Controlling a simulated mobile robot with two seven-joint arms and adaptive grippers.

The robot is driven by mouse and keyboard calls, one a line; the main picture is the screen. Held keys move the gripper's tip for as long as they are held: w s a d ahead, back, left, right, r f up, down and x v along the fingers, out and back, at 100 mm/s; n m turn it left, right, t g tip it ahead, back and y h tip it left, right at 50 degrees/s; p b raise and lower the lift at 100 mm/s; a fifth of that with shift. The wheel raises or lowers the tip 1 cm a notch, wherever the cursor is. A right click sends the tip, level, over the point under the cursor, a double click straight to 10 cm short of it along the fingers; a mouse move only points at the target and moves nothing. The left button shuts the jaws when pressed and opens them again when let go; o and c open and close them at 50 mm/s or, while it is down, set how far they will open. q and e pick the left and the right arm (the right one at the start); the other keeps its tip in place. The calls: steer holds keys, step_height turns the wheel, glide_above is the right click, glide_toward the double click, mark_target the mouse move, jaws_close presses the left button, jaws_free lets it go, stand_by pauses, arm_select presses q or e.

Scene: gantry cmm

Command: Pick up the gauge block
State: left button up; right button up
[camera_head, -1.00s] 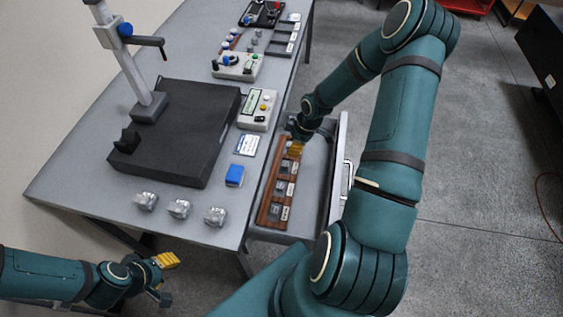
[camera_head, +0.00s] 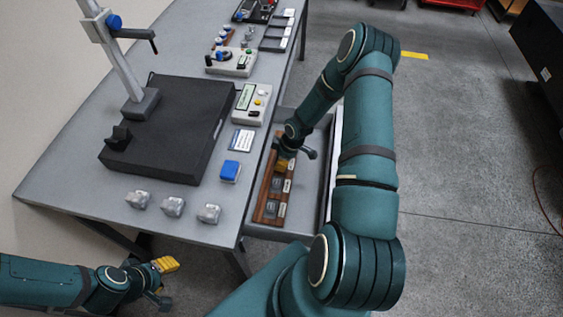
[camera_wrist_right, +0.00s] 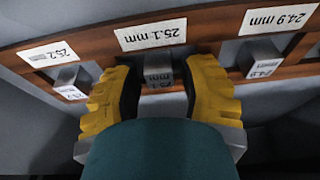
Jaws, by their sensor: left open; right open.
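A gauge block (camera_wrist_right: 158,72) sits in the wooden rack below the "25.1 mm" label in the right wrist view. My right gripper (camera_wrist_right: 160,92) is open, with one yellow-padded finger on each side of this block; I cannot tell whether they touch it. In the head view my right gripper (camera_head: 288,160) is over the far part of the rack (camera_head: 261,208) and hides what is under it. Other gauge blocks are nearer in the rack (camera_head: 275,185).
Neighbouring blocks stand close on both sides, one at "24.9 mm" (camera_wrist_right: 262,62). The rack lies in an open drawer (camera_head: 308,190). On the table are a black surface plate (camera_head: 170,140), a blue block (camera_head: 230,171) and several clear-wrapped pieces (camera_head: 172,206).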

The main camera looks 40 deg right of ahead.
jaws_close()
stand_by(0.3)
